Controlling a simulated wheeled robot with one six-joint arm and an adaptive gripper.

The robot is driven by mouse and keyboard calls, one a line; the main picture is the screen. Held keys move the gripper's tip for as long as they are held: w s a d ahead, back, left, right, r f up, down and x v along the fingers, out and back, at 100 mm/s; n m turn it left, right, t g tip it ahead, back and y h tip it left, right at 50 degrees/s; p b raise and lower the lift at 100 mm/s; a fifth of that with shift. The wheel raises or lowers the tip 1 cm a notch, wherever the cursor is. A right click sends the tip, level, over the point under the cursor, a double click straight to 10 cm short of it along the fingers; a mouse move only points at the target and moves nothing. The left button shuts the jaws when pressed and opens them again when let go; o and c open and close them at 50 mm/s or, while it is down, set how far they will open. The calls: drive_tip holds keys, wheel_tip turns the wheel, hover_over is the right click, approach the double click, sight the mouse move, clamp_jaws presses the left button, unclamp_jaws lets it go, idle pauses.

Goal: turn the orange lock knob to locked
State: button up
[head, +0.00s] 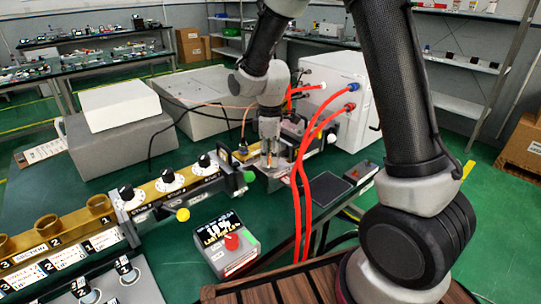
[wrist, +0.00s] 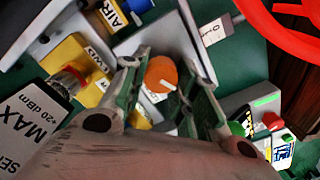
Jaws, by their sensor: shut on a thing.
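The orange lock knob (wrist: 161,74) is round with a white pointer line. In the wrist view it sits between the two fingers of my gripper (wrist: 160,85). The fingers are closed in around the knob, one on each side. The pointer line runs toward the lower right of the picture. In the head view my gripper (head: 270,155) points down at the equipment in the middle of the bench. The knob is too small and covered there to make out clearly.
Red hoses (head: 305,185) run from a white box (head: 340,90) close to the right of my gripper. A box with a red button (head: 231,241) stands in front. Dial units (head: 170,180) stand to the left. A yellow block (wrist: 78,62) is near the fingers.

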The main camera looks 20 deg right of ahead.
drive_tip(key=m, duration=0.5)
drive_tip(key=shift+w+m, duration=0.1)
drive_tip(key=shift+m, duration=0.3)
drive_tip(key=m, duration=0.5)
drive_tip(key=shift+d+m, duration=0.15)
drive_tip(key=shift+m, duration=0.45)
drive_tip(key=o, duration=1)
wheel_tip(320, 180, up, 12)
drive_tip(key=shift+r, duration=0.1)
